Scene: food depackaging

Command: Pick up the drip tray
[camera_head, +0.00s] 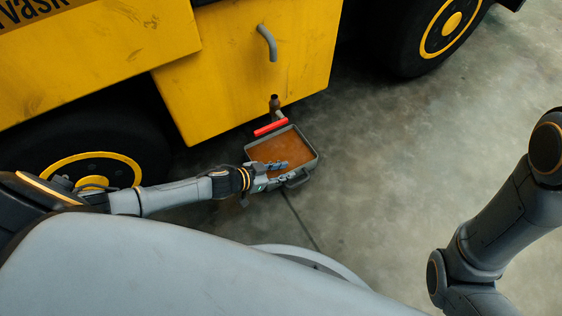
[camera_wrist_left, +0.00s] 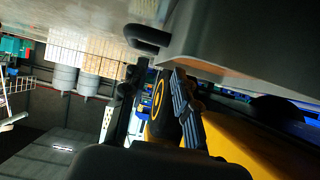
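The drip tray (camera_head: 314,150) is a shallow grey tray with a brown-orange inside, below the yellow machine's tap in the head view. Its handle (camera_head: 298,180) is on the near side. My left gripper (camera_head: 280,174) overlaps the tray's near left part in the head view. In the left wrist view the gripper (camera_wrist_left: 155,85) is open, with nothing between its fingers. The grey tray wall (camera_wrist_left: 250,40) and the handle (camera_wrist_left: 147,38) show there beyond the fingertips. I cannot tell whether a finger touches the tray. My right gripper is outside the views; only my right arm shows.
A tap with a red lever (camera_head: 270,127) hangs just above the tray's far edge. The yellow machine (camera_head: 240,65) and its black wheels (camera_head: 110,140) bound the far side. The concrete floor (camera_head: 400,150) to the tray's right is clear.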

